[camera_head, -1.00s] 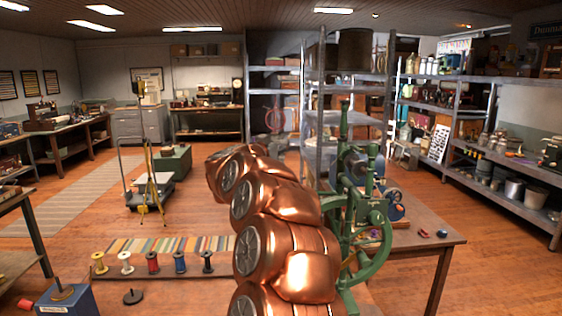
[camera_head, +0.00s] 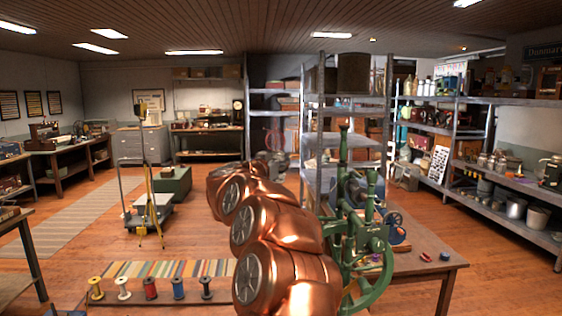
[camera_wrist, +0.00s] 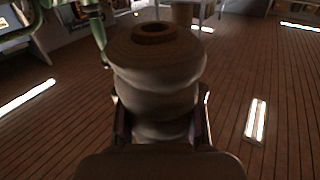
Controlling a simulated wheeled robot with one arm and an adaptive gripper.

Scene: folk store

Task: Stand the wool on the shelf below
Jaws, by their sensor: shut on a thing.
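The wool (camera_wrist: 157,70) is a pale, rounded, stacked bundle with a brown ring at its top in the wrist view. My gripper (camera_wrist: 160,122) is shut on its narrower lower part, with one dark finger on each side. The wool fills the middle of that view, with the planked ceiling and its lights behind it. In the head view neither the wool nor my gripper shows; my copper arm covers the middle. A grey metal shelf unit (camera_head: 345,143) with several boards stands behind my arm. I cannot tell which board is the shelf below.
A green machine (camera_head: 365,225) stands on a wooden table (camera_head: 425,262) close right of my arm. Several thread spools (camera_head: 150,288) stand in a row at the lower left. A trolley (camera_head: 148,216) is beyond them. Long shelves (camera_head: 500,172) line the right wall. Floor shows at the left.

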